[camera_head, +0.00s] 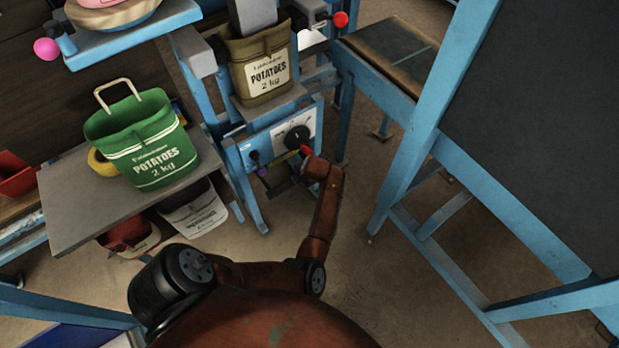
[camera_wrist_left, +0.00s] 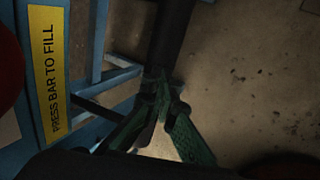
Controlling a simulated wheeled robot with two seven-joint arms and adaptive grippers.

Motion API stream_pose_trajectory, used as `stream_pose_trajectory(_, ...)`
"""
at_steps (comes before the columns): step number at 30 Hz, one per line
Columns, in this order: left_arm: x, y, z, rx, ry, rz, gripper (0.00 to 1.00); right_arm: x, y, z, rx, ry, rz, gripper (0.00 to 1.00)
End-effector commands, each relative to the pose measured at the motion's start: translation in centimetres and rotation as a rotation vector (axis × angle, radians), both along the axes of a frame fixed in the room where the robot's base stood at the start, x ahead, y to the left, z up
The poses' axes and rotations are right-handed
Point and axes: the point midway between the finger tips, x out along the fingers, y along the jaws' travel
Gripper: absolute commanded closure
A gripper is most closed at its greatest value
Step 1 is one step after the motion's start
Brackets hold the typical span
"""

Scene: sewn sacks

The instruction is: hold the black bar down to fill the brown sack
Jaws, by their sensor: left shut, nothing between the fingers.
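The brown sack (camera_head: 248,64), labelled POTATOES 2 kg, stands upright under a grey spout (camera_head: 252,14) on the blue machine. My left arm reaches up to the machine's front, below the dial panel. My left gripper (camera_head: 288,178) is small and partly hidden there. In the left wrist view the left gripper (camera_wrist_left: 162,82) is shut and empty. Its tips are at the lower end of the black bar (camera_wrist_left: 174,35); I cannot tell whether they press on it. A yellow label (camera_wrist_left: 48,70) reading PRESS BAR TO FILL is left of the bar. My right gripper is not in view.
A green sack (camera_head: 150,140) with a handle stands on a grey table (camera_head: 75,200) at left. A panel with a black dial (camera_head: 297,137) is above the gripper. A blue frame with a dark board (camera_head: 540,120) stands at right.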

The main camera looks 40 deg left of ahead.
Motion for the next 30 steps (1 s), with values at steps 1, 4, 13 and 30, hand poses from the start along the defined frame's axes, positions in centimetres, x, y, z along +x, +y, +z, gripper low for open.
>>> stream_pose_trajectory(1, -0.7, 0.6, -0.6, 0.008, 0.003, 0.011, 1.00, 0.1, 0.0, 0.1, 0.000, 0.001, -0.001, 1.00)
stream_pose_trajectory(4, -1.2, 1.2, -0.6, 0.017, 0.000, 0.021, 1.00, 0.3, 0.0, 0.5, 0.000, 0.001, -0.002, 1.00)
stream_pose_trajectory(13, -1.7, 1.6, -0.7, 0.019, 0.008, 0.028, 1.00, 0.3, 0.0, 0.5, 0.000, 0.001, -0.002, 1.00)
stream_pose_trajectory(30, -1.7, 1.6, -0.7, 0.023, 0.014, 0.026, 1.00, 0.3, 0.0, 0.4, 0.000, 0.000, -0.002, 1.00)
